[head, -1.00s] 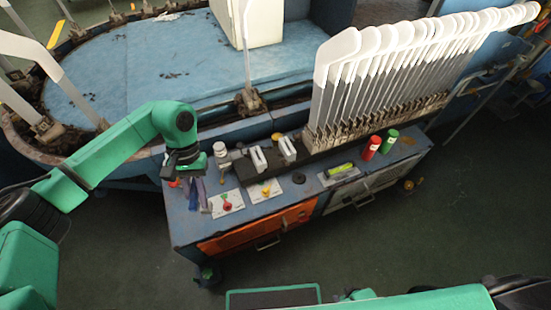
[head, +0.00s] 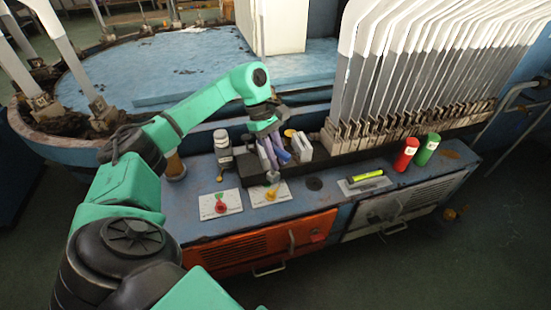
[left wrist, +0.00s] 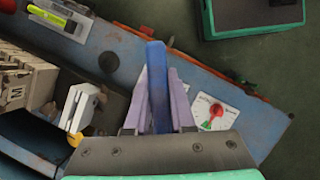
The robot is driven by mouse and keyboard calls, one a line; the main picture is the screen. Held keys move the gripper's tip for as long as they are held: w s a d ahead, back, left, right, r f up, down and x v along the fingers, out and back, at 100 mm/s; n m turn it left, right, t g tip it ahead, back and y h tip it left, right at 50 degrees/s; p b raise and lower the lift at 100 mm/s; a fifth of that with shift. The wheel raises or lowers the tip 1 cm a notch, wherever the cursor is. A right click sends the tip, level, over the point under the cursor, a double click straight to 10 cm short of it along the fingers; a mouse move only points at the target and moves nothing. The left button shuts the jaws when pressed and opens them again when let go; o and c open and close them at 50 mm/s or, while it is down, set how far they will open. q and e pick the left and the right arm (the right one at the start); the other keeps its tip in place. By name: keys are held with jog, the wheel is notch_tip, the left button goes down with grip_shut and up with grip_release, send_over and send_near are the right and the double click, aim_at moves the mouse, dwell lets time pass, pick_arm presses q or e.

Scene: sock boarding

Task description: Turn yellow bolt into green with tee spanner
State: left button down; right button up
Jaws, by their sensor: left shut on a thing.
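My left gripper (head: 270,152) is above the right-hand white card (head: 285,192) on the bench. It is shut on a blue bar, which I take as the tee spanner (left wrist: 157,85), between its lavender fingers. In the head view a grey end below the fingers sits just above the yellow bolt (head: 271,194); I cannot tell whether they touch. The yellow bolt is hidden in the left wrist view. A red bolt (head: 220,206) with a green mark by it is on the left-hand card (head: 233,205); it also shows in the left wrist view (left wrist: 211,116). My right gripper is not in view.
White blocks (head: 304,146) stand close right of my left gripper, and a grey-white fitting (head: 222,148) stands left. A yellow-green level (head: 366,178), red can (head: 406,153) and green can (head: 427,149) are farther right. Tall bent white-topped boards (head: 390,85) stand behind.

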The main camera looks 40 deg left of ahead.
pick_arm(q)
jog(key=shift+w+a+f+n+t, duration=0.2)
jog(key=shift+a+f+n+t, duration=0.2)
jog(key=shift+a+n, duration=0.35)
jog(key=shift+r, duration=0.2)
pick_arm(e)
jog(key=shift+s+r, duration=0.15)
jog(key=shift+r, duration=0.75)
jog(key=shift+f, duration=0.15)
